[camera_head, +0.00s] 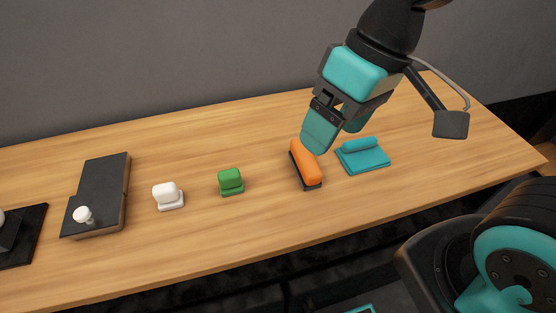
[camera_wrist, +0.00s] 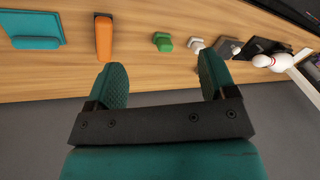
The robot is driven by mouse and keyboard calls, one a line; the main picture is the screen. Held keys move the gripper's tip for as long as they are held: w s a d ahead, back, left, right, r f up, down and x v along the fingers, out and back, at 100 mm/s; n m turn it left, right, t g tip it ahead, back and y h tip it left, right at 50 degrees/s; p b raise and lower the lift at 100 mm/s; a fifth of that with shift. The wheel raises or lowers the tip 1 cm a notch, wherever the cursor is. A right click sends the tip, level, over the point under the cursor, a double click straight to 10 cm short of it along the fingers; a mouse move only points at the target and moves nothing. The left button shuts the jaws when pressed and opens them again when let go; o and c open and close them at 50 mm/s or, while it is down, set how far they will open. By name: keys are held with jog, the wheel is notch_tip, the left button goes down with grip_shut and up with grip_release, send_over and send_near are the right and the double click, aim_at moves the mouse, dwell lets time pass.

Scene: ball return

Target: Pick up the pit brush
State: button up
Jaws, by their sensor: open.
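An orange-handled block with a dark base (camera_head: 308,164), which looks like the pit brush, lies on the wooden table right of centre. It also shows in the wrist view (camera_wrist: 104,38), just beyond the left finger. My gripper (camera_head: 338,130) is above the table, beside and over the far end of the orange handle. In the head view its near finger overlaps that end; contact cannot be told. In the wrist view my gripper (camera_wrist: 162,72) is open, with nothing between the fingers.
A teal block on a flat teal base (camera_head: 364,157) lies close right of the orange one. Left are a green block (camera_head: 231,181), a white block (camera_head: 168,195) and a dark board (camera_head: 103,185) with a white knob-like piece. A wall stands behind the table (camera_head: 260,140).

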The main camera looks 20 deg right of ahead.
aim_at(306, 155)
jog(key=w+d+f+m+h, duration=0.3)
jog(key=w+f+m, duration=0.35)
jog(key=w, duration=0.75)
jog(key=shift+n+h, duration=0.3)
jog(key=shift+n, duration=0.05)
jog(key=f, duration=1.2)
jog(key=shift+w+d+f, duration=0.1)
jog(key=shift+w+f, duration=0.15)
jog(key=shift+f, duration=0.1)
jog(key=shift+w+d+f+p, duration=0.1)
jog(key=shift+w+f+p, duration=0.15)
jog(key=shift+f, duration=1.4)
jog(key=shift+w+d+f+p, duration=0.1)
jog(key=shift+f+p, duration=0.1)
jog(key=shift+f, duration=1.4)
jog(key=shift+a, duration=0.1)
jog(key=c, duration=1.1)
jog(key=shift+r, duration=0.1)
notch_tip(306, 155, up, 20)
jog(key=shift+f+b, duration=0.1)
jog(key=shift+b, duration=0.35)
